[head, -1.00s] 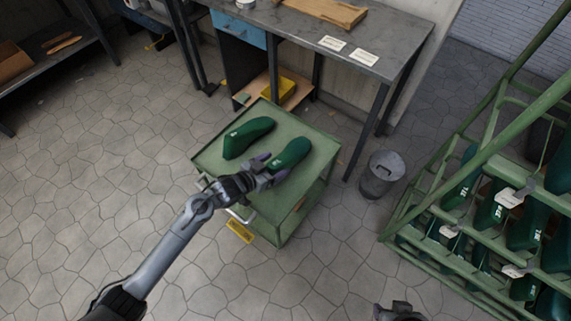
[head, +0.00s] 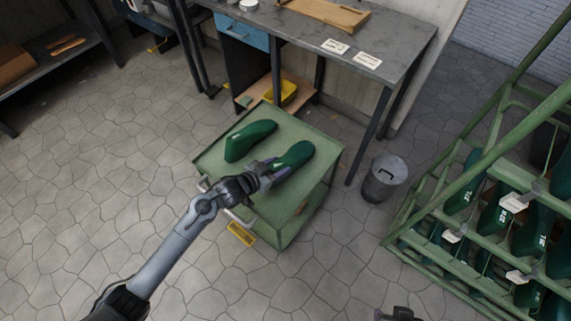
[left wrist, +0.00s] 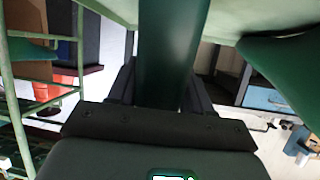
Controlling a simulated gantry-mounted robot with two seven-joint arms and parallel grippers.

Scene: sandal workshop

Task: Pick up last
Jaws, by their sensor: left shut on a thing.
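Two dark green lasts are at the top of the green cart. The left-hand last (head: 250,139) lies on the cart top, apart from my gripper. The right-hand last (head: 295,155) has its near end between the fingers of my left gripper (head: 272,171), which is shut on it. In the left wrist view the held last (left wrist: 172,50) runs up between the dark fingers, and the other last (left wrist: 288,72) is at the right. I cannot tell whether the held last is clear of the cart top. My right gripper (head: 400,314) barely shows at the bottom edge, its fingers unclear.
The green cart (head: 215,165) stands below a grey workbench (head: 300,38) with two white cards. A grey bin (head: 383,180) is right of the cart. A green rack (head: 410,215) with several tagged green lasts fills the right side.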

